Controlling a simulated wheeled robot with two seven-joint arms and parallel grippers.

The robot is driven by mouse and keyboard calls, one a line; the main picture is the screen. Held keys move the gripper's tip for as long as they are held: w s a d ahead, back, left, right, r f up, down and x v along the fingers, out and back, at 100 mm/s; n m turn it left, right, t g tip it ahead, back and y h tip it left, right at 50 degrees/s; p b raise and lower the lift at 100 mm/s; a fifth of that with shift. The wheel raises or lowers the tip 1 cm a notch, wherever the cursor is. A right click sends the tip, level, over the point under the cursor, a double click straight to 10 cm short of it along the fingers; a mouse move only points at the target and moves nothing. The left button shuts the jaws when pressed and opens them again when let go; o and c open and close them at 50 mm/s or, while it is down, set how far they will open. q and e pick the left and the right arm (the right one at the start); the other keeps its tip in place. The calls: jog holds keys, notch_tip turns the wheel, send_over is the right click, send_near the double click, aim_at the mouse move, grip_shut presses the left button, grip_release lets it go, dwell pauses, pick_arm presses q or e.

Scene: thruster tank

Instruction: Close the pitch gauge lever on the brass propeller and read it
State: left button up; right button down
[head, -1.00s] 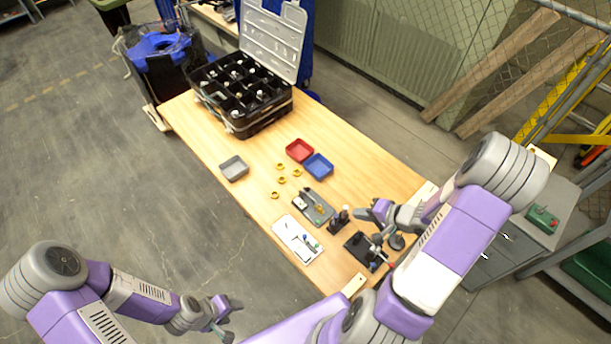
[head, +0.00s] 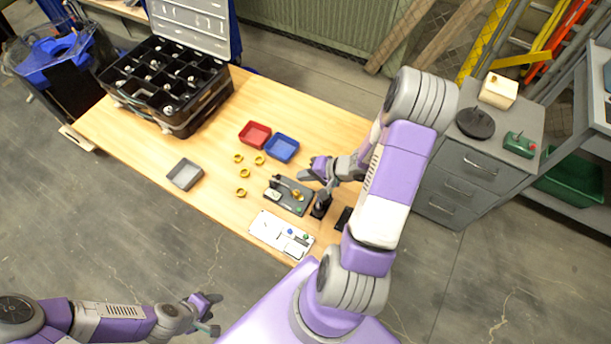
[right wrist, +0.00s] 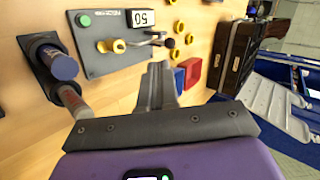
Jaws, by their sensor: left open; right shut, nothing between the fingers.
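The pitch gauge is a dark grey plate (head: 281,205) near the table's front edge. In the right wrist view its plate (right wrist: 97,66) carries a green button, a white display (right wrist: 143,18) with characters like 50, and the brass propeller (right wrist: 119,46). A metal lever (right wrist: 148,42) with a dark knob runs beside the propeller; I cannot tell whether it is closed. My right gripper (head: 308,176) is shut and empty, just beyond the plate's edge on the knob side; its fingers show in the wrist view (right wrist: 160,72). My left gripper (head: 213,314) is open and empty, off the table.
A black stand (head: 320,207) with a dark blue-topped cylinder (right wrist: 59,64) is close beside the gauge. A white tray (head: 270,231) lies in front.

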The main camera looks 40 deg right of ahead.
jog(key=shift+b+x, duration=1.25)
jog(key=shift+x, duration=2.15)
pick_arm(q)
notch_tip(320, 180, down, 3)
jog(key=shift+w+f, duration=0.1)
jog(key=shift+w, duration=0.05)
pick_arm(e)
jog(key=shift+w, duration=0.1)
